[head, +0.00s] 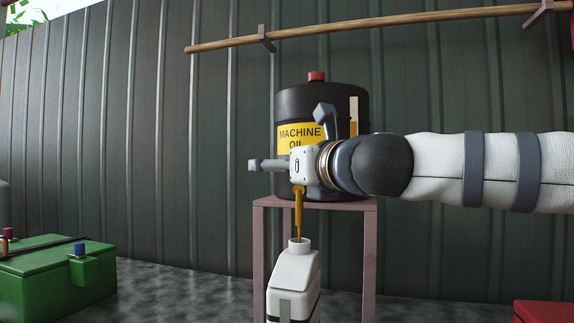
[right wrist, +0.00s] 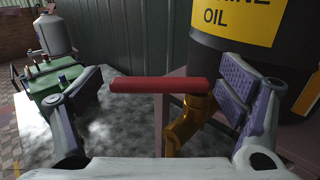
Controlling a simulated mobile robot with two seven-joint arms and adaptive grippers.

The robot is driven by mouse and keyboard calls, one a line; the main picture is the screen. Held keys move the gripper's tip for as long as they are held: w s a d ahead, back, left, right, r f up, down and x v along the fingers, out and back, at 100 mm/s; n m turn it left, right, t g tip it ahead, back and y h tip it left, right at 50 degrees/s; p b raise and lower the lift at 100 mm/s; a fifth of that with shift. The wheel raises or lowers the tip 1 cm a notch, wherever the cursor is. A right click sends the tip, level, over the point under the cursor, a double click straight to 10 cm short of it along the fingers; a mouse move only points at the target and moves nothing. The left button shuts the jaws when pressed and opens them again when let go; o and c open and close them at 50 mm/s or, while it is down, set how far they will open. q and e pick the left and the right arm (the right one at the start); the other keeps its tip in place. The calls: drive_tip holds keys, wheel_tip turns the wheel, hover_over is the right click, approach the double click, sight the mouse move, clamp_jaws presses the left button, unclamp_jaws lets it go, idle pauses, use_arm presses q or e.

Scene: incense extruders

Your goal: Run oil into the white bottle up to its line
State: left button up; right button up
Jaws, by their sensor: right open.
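A black oil drum (head: 300,105) with a yellow "MACHINE OIL" label stands on a pinkish stand (head: 369,250). A brass tap (head: 298,205) hangs from its front, and shows in the right wrist view (right wrist: 188,122) with a red lever (right wrist: 155,85) lying crosswise. A thin amber strand runs from the spout into the neck of the white bottle (head: 293,270). The bottle stands upright below, its base cut off by the frame; I cannot make out its line or level. My right gripper (right wrist: 160,75) is open around the lever; contact is unclear. My left gripper is out of view.
A green box (head: 55,285) with small fittings sits at the left. A red object (head: 543,312) shows at the lower right. A wooden rail (head: 370,25) crosses above the drum before the corrugated wall. The drum has a level gauge (head: 354,115).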

drive_tip(key=c, duration=1.6)
drive_tip(key=shift+c, duration=0.3)
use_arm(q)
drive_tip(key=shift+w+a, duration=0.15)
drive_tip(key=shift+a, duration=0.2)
